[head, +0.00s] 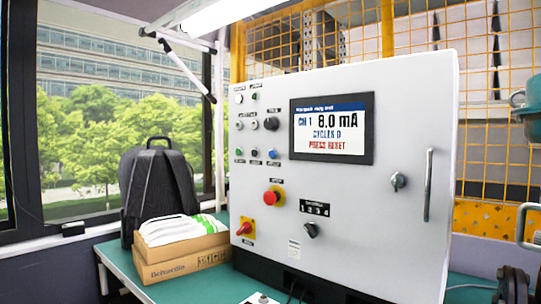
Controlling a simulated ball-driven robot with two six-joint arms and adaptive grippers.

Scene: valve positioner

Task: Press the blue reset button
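The blue button (273,153) is small and round, at the right end of the lower row of small controls on the grey-white control cabinet (400,90). It sits left of the lower left corner of the screen (331,128). The screen reads "CH 1", "8.0 mA", "CYCLES 0" and, in red, "PRESS RESET". A green button (239,151) is in the same row, further left. Nothing covers the blue button. The label by it is too small to read. Neither of my grippers is in view.
Below the button are a red mushroom button (273,197), a red-and-yellow rotary switch (244,228) and a black selector (311,229). A handle (428,185) stands out at right. A cardboard box (180,260) and black backpack (158,190) are on the green bench at left.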

